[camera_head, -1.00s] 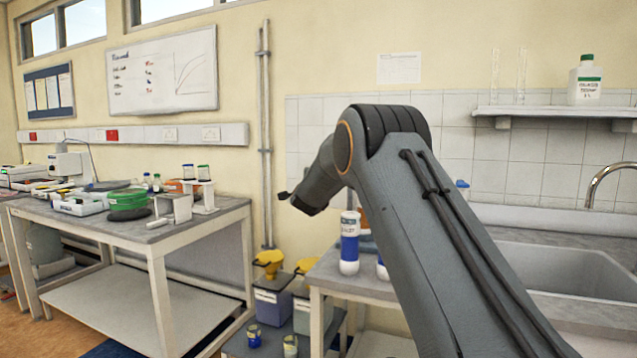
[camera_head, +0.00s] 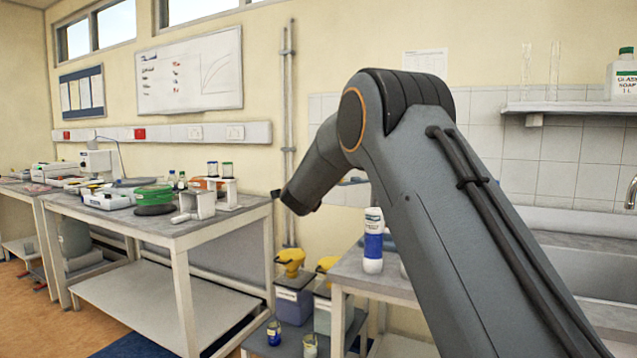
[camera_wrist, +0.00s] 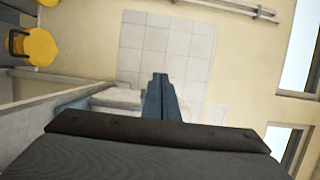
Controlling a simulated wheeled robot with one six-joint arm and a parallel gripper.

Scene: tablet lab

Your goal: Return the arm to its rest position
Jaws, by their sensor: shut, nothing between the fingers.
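My arm rises from the lower right in the head view, bends at the elbow, and its forearm points down and left. My gripper (camera_head: 276,194) is at the end of the forearm, small and partly hidden in the head view, in front of the wall pipe and the right end of the left bench. In the wrist view, my gripper (camera_wrist: 160,78) has its dark fingers together, with nothing between them. It touches nothing that I can see.
The left bench (camera_head: 235,213) carries a green-lidded tub (camera_head: 153,195) and small instruments. A white and blue bottle (camera_head: 373,240) stands on the sink bench, beside my arm. Bins with yellow lids (camera_head: 290,258) stand low between the benches. A shelf (camera_head: 575,107) is at right.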

